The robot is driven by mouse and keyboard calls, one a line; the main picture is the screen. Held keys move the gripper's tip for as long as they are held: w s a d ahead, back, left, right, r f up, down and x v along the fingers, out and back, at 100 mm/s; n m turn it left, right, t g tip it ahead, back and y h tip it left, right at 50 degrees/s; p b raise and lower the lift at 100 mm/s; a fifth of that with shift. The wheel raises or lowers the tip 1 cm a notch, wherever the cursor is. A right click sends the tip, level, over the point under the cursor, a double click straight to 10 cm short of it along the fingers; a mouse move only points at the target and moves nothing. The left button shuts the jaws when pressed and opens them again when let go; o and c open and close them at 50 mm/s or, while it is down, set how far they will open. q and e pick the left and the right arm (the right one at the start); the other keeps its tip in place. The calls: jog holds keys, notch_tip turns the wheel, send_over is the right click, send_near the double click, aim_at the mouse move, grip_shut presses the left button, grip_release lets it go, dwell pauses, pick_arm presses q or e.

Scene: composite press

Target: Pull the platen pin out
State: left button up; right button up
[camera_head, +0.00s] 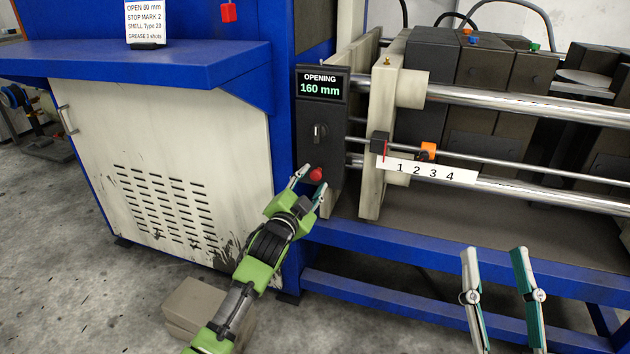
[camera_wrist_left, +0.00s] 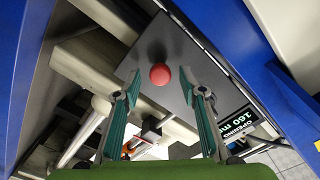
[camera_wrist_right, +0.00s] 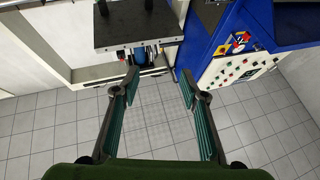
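A red ball-shaped knob (camera_head: 316,174), which looks like the head of the platen pin, sticks out low on the dark panel under the opening display. It also shows in the left wrist view (camera_wrist_left: 159,75). Any shaft behind it is hidden. My left gripper (camera_head: 312,181) is open, its fingertips on either side of the knob with gaps on both sides in the left wrist view (camera_wrist_left: 160,88). My right gripper (camera_head: 494,252) is open and empty, low in front of the blue frame; its wrist view (camera_wrist_right: 160,82) shows only floor between the fingers.
The display (camera_head: 320,87) reads 160 mm, above a dark selector switch (camera_head: 318,131). A number strip (camera_head: 426,171) and steel bars (camera_head: 520,104) lie to the right. A blue shelf (camera_head: 140,62) juts out at left. A beige block (camera_head: 193,308) rests on the floor.

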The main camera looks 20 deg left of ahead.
pick_arm(q)
jog(key=shift+w+b, duration=0.35)
jog(key=shift+w, duration=1.1)
pick_arm(e)
jog(key=shift+s+d+r+t+y, duration=0.1)
jog(key=shift+s+r+t+y, duration=0.2)
jog(key=shift+s+r+t, duration=0.5)
jog(key=shift+s+d+r+t+y, duration=0.1)
jog(key=shift+s+r+t+y, duration=0.3)
jog(key=shift+s+r, duration=0.65)
jog(key=shift+w+r, duration=0.2)
pick_arm(q)
grip_shut()
pick_arm(e)
jog(key=shift+h, duration=0.3)
